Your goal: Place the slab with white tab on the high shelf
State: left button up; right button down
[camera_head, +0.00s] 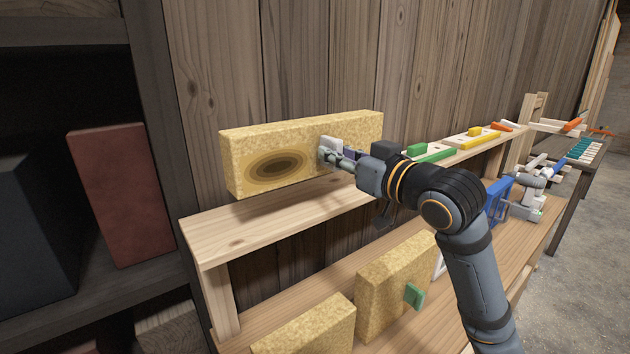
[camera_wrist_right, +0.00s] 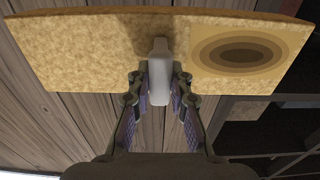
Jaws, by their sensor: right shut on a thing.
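The slab (camera_head: 300,150) is a yellow, speckled block with dark oval rings on its face. It stands upright on its long edge over the high shelf (camera_head: 260,222), a pale wooden board against the plank wall. I cannot tell whether its lower edge touches the board. My right gripper (camera_head: 338,152) is shut on the slab's white tab (camera_wrist_right: 159,80). In the wrist view the slab (camera_wrist_right: 90,55) spans the top of the picture and the fingers (camera_wrist_right: 160,88) flank the tab. My left gripper is not in view.
Below the board stand another yellow slab with a green tab (camera_head: 395,285) and a third yellow slab (camera_head: 310,330). Green and yellow pieces (camera_head: 470,138) lie further right on the board. A dark shelf unit with a red block (camera_head: 120,195) is at left. The board's left end is bare.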

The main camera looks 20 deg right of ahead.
aim_at(313, 175)
jog(key=a+f, duration=0.1)
jog(key=w+a+f, duration=0.1)
jog(key=f, duration=0.1)
jog(key=w+a+f+p, duration=0.1)
jog(key=f, duration=0.1)
jog(key=shift+w+a, duration=0.15)
jog(key=shift+w+a+f+p, duration=0.1)
jog(key=shift+f+p, duration=0.1)
jog(key=shift+f, duration=0.45)
jog(key=shift+w+a+f+p, duration=0.1)
jog(key=shift+f+p, duration=0.1)
jog(key=shift+f, duration=0.4)
jog(key=shift+s+f, duration=0.1)
jog(key=shift+f, duration=0.4)
jog(key=c, duration=1.2)
grip_release()
jog(key=shift+d, duration=0.1)
